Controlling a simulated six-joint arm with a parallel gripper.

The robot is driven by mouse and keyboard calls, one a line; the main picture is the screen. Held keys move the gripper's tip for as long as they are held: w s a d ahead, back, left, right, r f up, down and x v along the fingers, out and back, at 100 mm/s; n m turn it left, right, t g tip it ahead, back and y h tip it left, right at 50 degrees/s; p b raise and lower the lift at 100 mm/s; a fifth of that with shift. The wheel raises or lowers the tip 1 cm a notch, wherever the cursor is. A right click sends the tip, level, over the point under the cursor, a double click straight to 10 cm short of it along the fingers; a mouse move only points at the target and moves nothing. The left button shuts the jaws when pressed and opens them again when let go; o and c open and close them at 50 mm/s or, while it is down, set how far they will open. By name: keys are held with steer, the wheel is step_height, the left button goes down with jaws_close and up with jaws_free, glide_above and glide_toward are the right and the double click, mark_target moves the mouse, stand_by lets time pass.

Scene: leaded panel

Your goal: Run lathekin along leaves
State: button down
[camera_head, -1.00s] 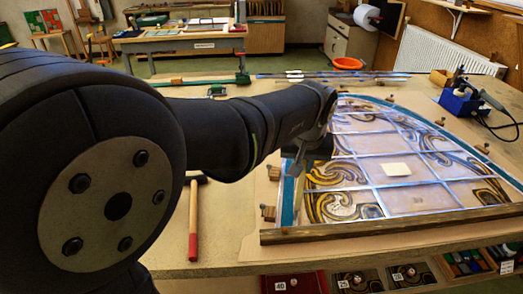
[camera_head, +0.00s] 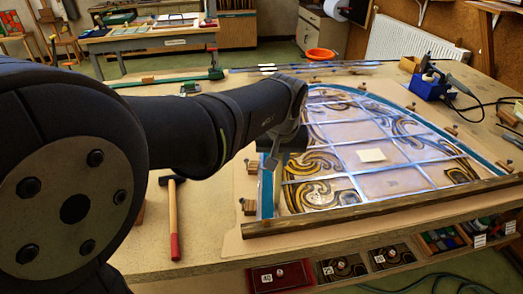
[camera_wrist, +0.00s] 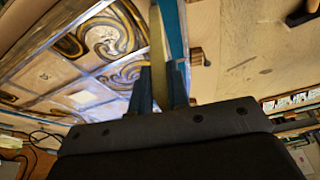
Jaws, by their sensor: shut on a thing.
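The leaded panel (camera_head: 375,185) lies on the bench, with clear panes, amber and dark swirl panes and pale lead strips, the leaves, between them. My gripper (camera_head: 272,165) is over the panel's left side, near its blue edge strip (camera_head: 267,195). In the wrist view my gripper (camera_wrist: 160,88) is shut on a flat, olive-tan piece, apparently the lathekin (camera_wrist: 158,55). It points away from the fingers, beside the blue strip and the swirl panes (camera_wrist: 115,35). Its tip, and whether it touches a leaf, I cannot tell. In the head view my arm hides it.
A wooden batten (camera_head: 380,208) runs along the panel's front edge, and small wooden blocks (camera_head: 249,206) stand around it. A pale square (camera_head: 371,155) lies on the panel. A red-handled hammer (camera_head: 174,220) lies left. A blue holder (camera_head: 430,86) with a tool stands at the back right.

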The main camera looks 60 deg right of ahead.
steer(key=shift+f, duration=0.3)
stand_by(0.5)
steer(key=shift+s+a+f, duration=0.1)
steer(key=shift+s+a, duration=0.55)
steer(key=shift+a, duration=0.35)
steer(key=shift+s+a+f, duration=0.1)
steer(key=shift+s+a, duration=0.55)
steer(key=shift+a, duration=0.3)
steer(key=shift+r, duration=0.15)
steer(key=shift+r, duration=2.5)
